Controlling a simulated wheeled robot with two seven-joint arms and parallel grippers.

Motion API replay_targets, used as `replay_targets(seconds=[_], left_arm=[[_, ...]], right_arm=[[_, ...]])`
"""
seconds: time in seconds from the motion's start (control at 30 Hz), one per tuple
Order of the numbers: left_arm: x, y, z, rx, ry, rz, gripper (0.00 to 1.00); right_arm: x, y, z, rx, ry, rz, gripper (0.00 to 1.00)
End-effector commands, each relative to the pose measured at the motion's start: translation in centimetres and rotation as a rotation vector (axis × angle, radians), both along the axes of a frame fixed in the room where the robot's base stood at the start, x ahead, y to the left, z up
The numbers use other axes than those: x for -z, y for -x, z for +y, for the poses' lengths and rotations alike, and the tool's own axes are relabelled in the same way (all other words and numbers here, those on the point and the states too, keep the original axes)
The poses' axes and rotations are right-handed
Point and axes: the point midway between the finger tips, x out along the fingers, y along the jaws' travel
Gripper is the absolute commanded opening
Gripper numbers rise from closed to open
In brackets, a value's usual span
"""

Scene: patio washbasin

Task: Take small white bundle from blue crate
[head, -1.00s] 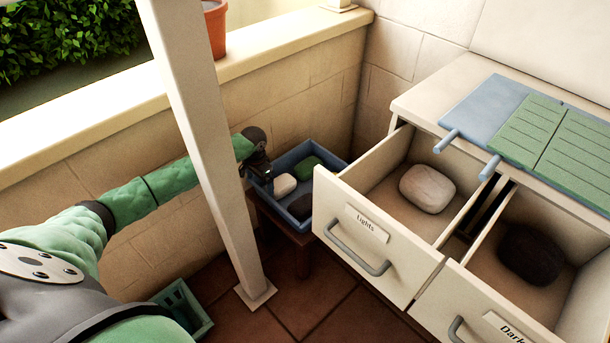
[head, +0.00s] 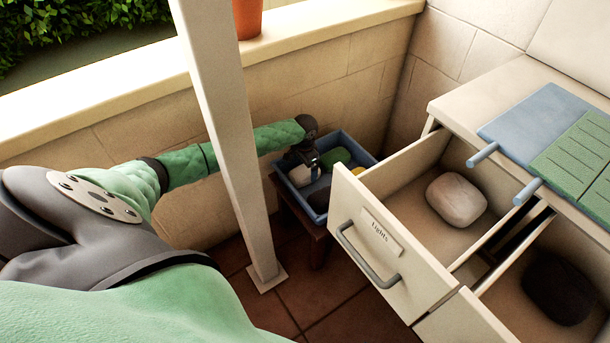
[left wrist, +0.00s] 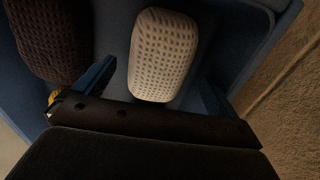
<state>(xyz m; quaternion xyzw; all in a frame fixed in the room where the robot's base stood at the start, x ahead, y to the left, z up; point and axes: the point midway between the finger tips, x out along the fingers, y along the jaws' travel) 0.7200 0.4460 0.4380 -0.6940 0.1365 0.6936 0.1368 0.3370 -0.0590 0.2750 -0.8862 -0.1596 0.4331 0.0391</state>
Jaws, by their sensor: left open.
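The blue crate (head: 295,201) stands on a low brown stool by the wall. It holds a small white bundle (head: 299,177), a green bundle (head: 336,156) and a dark bundle (head: 320,200). My left gripper (head: 304,166) is at the crate, over the white bundle, and partly hides it. In the left wrist view the white bundle (left wrist: 162,55) lies between the two blue fingers of my open left gripper (left wrist: 155,88). The dark bundle (left wrist: 48,40) lies beside it on the left. I cannot tell whether the fingers touch the white bundle. My right gripper is not in view.
A white post (head: 225,130) stands in front of my left forearm. The open drawer marked Lights (head: 375,245) is right of the crate and holds a larger pale bundle (head: 456,199). Another open drawer holds a dark bundle (head: 558,287). A wall is behind the crate.

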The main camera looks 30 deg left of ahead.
Motion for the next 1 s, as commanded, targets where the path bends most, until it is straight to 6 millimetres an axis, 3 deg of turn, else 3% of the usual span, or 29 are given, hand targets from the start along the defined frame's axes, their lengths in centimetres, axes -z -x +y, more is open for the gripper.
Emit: replay_targets(seconds=[0.2,0.43,0.47,0.7,1.0], left_arm=[[2.9,0.2,-0.1,0.000,0.001,0.001,0.97],[3.1,0.2,-0.1,0.001,0.000,0.000,0.97],[3.1,0.2,-0.1,0.001,0.000,0.000,0.95],[3.1,0.2,0.0,0.001,0.000,0.000,0.48],[2.7,0.1,0.0,0.000,0.000,0.000,0.48]], right_arm=[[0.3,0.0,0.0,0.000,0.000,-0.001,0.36],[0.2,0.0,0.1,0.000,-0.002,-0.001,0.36],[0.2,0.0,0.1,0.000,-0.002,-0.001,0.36],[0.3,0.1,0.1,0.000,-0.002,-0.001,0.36],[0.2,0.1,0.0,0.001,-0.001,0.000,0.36]])
